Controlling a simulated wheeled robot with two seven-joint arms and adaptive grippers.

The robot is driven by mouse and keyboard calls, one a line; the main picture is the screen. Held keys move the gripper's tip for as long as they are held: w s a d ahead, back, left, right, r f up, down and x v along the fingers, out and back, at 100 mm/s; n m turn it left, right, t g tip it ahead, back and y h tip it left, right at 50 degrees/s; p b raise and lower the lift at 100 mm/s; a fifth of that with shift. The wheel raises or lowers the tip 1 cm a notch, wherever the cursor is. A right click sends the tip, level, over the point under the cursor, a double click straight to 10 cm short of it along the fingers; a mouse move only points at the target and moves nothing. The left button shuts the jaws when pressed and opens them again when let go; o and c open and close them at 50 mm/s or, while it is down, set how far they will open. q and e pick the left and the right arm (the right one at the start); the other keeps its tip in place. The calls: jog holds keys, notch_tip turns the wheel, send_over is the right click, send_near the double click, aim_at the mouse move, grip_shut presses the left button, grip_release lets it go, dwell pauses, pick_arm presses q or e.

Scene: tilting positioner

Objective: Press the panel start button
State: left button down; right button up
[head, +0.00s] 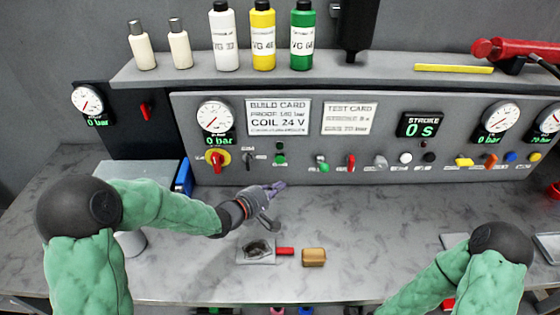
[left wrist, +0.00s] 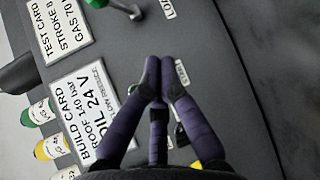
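My right gripper is out of view.
A red selector on a yellow plate (head: 217,159) and a black selector (head: 248,159) are left of the small green button. A red knob (head: 350,161) is to the right. A brown block (head: 314,257) and a grey plate (head: 257,250) lie on the bench.

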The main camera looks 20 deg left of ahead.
aim_at(280, 160)
pick_arm(q)
jog(key=w+a, duration=0.2)
jog(key=w, duration=0.5)
jog(key=shift+w+p, duration=0.3)
jog(key=shift+a, duration=0.1)
dwell(1.1)
jog(key=shift+w+a+p, duration=0.1)
jog(key=shift+w+p, duration=0.3)
jog(key=shift+p, duration=0.1)
jog(key=shift+w+a, duration=0.1)
jog(key=shift+w, duration=0.3)
dwell(0.5)
jog(key=shift+s+p, duration=0.15)
jog(key=shift+p, duration=0.2)
jog(key=shift+s+d+p, duration=0.25)
jog(key=shift+s+p, duration=0.05)
jog(key=shift+s, duration=0.2)
